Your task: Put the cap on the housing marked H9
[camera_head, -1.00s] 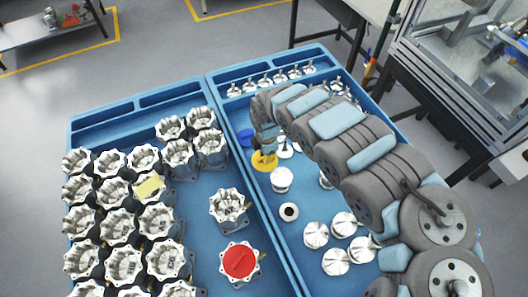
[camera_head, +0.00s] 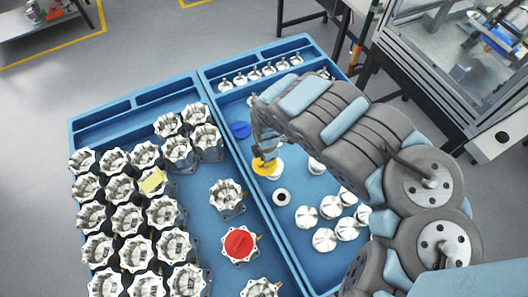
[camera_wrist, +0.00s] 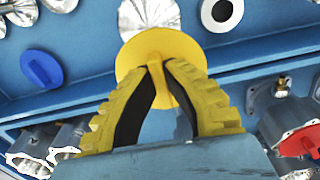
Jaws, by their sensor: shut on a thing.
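My gripper (camera_head: 262,152) is shut on the upright tab of a round yellow cap (camera_head: 267,167), above the right-hand blue tray. The wrist view shows the fingers (camera_wrist: 165,72) closing on the tab, with the yellow disc (camera_wrist: 140,55) beyond them. Silver flanged housings with open tops stand in rows in the left tray; one open housing (camera_head: 227,196) stands apart. I cannot read H9 on any housing. Another housing wears a red cap (camera_head: 239,243). A blue cap (camera_head: 240,131) lies in the right tray and shows in the wrist view (camera_wrist: 41,69).
Silver discs (camera_head: 324,239) and a dark-centred ring (camera_head: 281,197) lie in the right tray (camera_head: 208,86). A yellow square (camera_head: 152,181) lies on a housing in the rows. A raised divider separates the trays. Bare floor of the left tray shows around the lone housing.

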